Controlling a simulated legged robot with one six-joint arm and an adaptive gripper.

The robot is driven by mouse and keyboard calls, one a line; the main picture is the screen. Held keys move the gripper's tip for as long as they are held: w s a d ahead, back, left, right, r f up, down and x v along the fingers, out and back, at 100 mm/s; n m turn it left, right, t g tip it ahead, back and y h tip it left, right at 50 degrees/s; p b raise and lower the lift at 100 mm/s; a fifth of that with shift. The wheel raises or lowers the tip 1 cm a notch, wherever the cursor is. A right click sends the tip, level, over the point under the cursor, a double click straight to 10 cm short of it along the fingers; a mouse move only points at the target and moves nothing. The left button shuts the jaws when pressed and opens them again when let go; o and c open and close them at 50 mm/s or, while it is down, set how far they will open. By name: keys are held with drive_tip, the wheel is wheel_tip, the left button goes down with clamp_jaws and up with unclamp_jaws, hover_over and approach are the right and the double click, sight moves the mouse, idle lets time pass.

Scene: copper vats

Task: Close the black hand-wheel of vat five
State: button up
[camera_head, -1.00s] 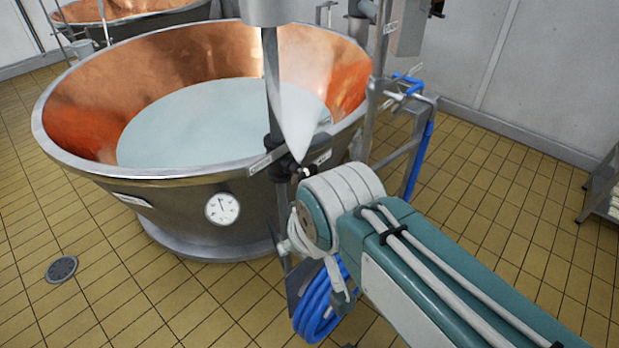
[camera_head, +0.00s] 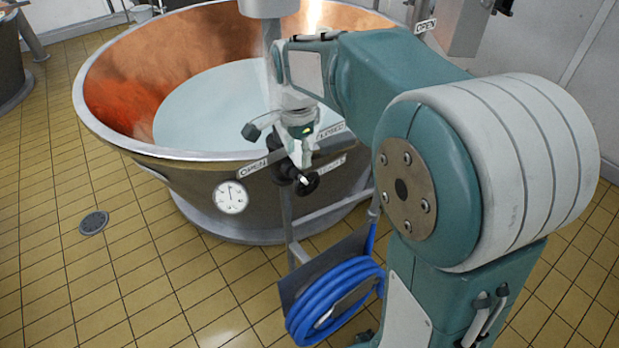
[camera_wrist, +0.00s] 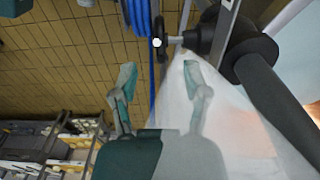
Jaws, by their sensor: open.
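The copper-lined vat (camera_head: 232,155) holds pale liquid; I cannot read a vat number on it. A small black hand-wheel (camera_head: 307,183) is at the front of the vat's outlet, below the OPEN and CLOSED plates. My gripper (camera_head: 302,160) is in front of the outlet, just above the hand-wheel in the picture, and partly hides the valve. In the wrist view, my gripper (camera_wrist: 158,72) is open with nothing between its fingers. There the hand-wheel (camera_wrist: 157,44) shows nearly edge-on, beyond the gap between the fingertips, on a short stem from the black valve body. I see no contact.
A coiled blue hose (camera_head: 335,300) hangs on a bracket below and right of the valve. A dial gauge (camera_head: 230,197) is on the vat's side. The OPEN plate (camera_head: 253,168) is left of the valve. The tiled floor (camera_head: 130,290) at left is clear around a drain.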

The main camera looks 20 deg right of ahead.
sight(299, 181)
drive_tip(key=shift+w+d+f, duration=0.1)
drive_tip(key=shift+d+f, duration=0.1)
drive_tip(key=shift+d, duration=0.15)
drive_tip(key=f, duration=0.2)
drive_tip(key=a+f, duration=0.1)
drive_tip(key=f, duration=0.3)
drive_tip(key=shift+a+f, duration=0.25)
drive_tip(key=shift+f, duration=0.15)
drive_tip(key=shift+d+f, duration=0.35)
drive_tip(key=shift+f, duration=0.6)
drive_tip(key=shift+d+f, duration=0.3)
drive_tip(key=shift+f, duration=0.6)
drive_tip(key=shift+a, duration=0.5)
clamp_jaws()
unclamp_jaws()
drive_tip(key=shift+d, duration=0.3)
wheel_tip(299, 181, up, 12)
drive_tip(key=shift+f, duration=0.1)
